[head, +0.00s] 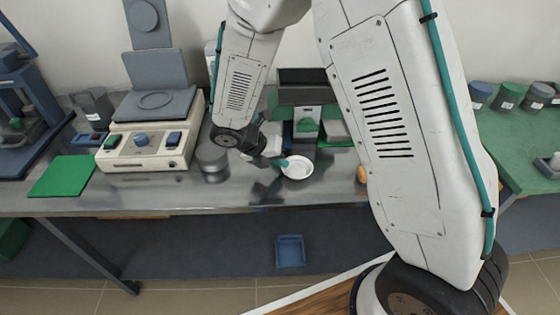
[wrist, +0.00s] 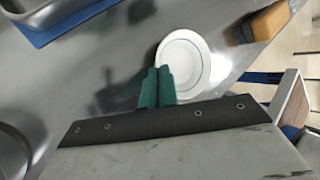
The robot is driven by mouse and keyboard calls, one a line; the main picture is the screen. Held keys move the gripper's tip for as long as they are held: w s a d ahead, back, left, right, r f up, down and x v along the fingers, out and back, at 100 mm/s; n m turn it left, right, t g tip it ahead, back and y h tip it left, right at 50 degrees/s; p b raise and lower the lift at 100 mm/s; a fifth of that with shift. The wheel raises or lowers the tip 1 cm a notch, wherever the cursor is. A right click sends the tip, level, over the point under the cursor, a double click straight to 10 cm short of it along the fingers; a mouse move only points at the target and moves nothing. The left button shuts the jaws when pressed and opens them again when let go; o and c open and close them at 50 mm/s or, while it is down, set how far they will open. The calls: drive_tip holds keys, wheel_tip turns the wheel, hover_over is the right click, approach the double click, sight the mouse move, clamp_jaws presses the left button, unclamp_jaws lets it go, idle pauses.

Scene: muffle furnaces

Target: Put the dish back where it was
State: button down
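The dish (head: 299,171) is small, round, white and shallow, and looks empty. It is over the front part of the steel bench in the head view, and at upper centre in the wrist view (wrist: 186,60). My gripper (head: 282,162) has teal fingertips, which reach the dish's left rim in the head view. In the wrist view the fingers (wrist: 157,85) are close together with the near rim of the dish at their tips, so they look shut on it. The dish looks roughly level. I cannot tell whether it touches the bench.
A cream control unit (head: 145,147) with a grey top stands left on the bench, beside a green mat (head: 62,176). A grey metal cylinder (head: 212,162) stands left of my gripper. An orange-brown block (wrist: 268,21) lies near the dish. A blue tray (head: 290,251) is lower down.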

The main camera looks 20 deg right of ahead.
drive_tip(key=shift+f, duration=0.15)
drive_tip(key=c, duration=1.7)
unclamp_jaws()
